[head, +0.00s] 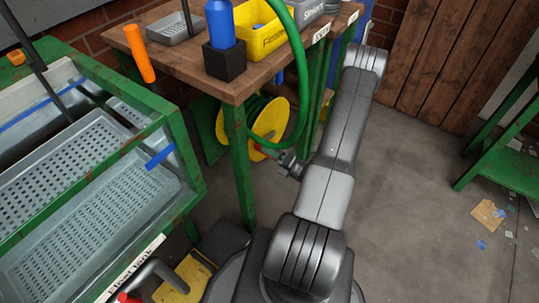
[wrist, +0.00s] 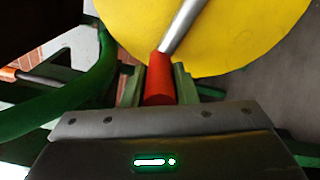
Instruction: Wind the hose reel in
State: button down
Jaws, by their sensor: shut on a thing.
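The hose reel (head: 268,122) is a yellow disc with dark green hose wound behind it, under the wooden bench. In the wrist view its yellow face (wrist: 240,35) fills the top. A metal crank arm (wrist: 184,25) runs across that face to a red handle (wrist: 159,80). My gripper (wrist: 158,87) is shut on the red handle, one finger on each side. In the head view my gripper (head: 275,153) is at the reel's lower edge, small and partly hidden. A green hose (head: 302,75) hangs from the bench top in a loop beside the reel.
A green-framed tank (head: 190,165) with grey perforated trays stands at left. Scraps (head: 488,215) lie on the floor at right, near a green stand (head: 500,150).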

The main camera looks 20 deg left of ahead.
jog(key=r+m+p, duration=0.1)
jog(key=w+r+m+p, duration=0.1)
jog(key=r, duration=0.1)
jog(key=shift+d+m, duration=0.2)
jog(key=shift+m, duration=0.2)
jog(key=shift+w+d+r+m+p, duration=0.25)
jog(key=shift+w+r+m+p, duration=0.4)
jog(key=shift+r+m, duration=0.15)
jog(key=shift+w+d+r+m+p, duration=0.2)
jog(key=shift+w+r+m+p, duration=0.4)
jog(key=shift+r+m, duration=0.15)
jog(key=c, duration=1.2)
grip_release()
jog(key=shift+o, duration=0.2)
jog(key=shift+d, duration=0.1)
jog(key=p+v, duration=0.1)
jog(key=v, duration=1.2)
jog(key=shift+d, duration=0.3)
